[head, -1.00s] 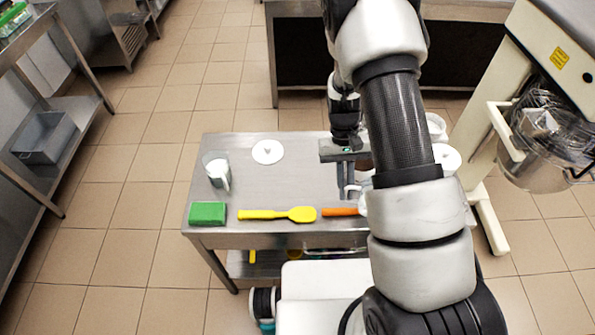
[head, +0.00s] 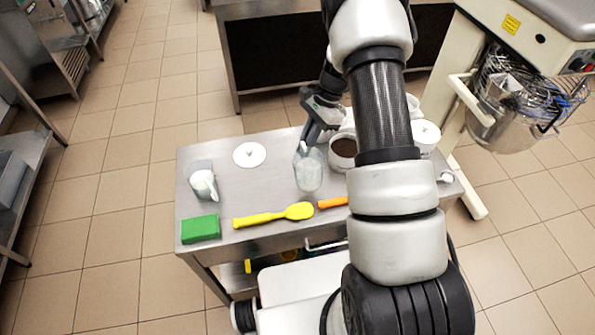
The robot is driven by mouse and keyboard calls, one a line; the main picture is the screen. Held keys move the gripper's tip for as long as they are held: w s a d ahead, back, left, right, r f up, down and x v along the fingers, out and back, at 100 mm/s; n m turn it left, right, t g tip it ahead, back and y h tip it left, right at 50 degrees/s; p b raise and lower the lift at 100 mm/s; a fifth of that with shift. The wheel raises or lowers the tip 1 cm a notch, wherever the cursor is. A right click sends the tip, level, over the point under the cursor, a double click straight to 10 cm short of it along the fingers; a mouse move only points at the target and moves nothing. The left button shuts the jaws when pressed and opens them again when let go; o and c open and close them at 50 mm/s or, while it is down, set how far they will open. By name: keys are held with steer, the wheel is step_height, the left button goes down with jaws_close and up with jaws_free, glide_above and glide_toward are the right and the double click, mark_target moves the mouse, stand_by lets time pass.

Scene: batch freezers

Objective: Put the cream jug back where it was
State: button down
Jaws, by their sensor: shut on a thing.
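My gripper (head: 308,145) is shut on a pale, see-through jug (head: 309,174) with a whitish handle. The jug is over the middle of the steel table (head: 262,188), close to a tub of brown contents; I cannot tell whether its base touches the table. A small white jug (head: 204,186) with a handle on its right side stands at the table's left, with a grey patch behind it. Which of the two is the cream jug is not clear from the picture.
A white round lid (head: 249,155) lies left of the gripper. The brown-filled white tub (head: 343,152) and a lidded white tub (head: 425,136) are to the right. A green sponge (head: 201,229), yellow spatula (head: 276,215) and orange handle (head: 333,202) line the front edge.

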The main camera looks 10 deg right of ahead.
steer(key=w+d+r+m+t+b, duration=0.2)
steer(key=w+d+m+t, duration=0.25)
steer(key=w+m, duration=0.4)
steer(key=shift+m+g, duration=0.25)
steer(key=shift+m, duration=0.1)
steer(key=f, duration=0.9)
steer(key=shift+s+p, duration=0.35)
steer(key=shift+s, duration=0.05)
steer(key=shift+f, duration=0.15)
steer(key=c, duration=1.9)
jaws_free()
steer(key=shift+o, duration=0.2)
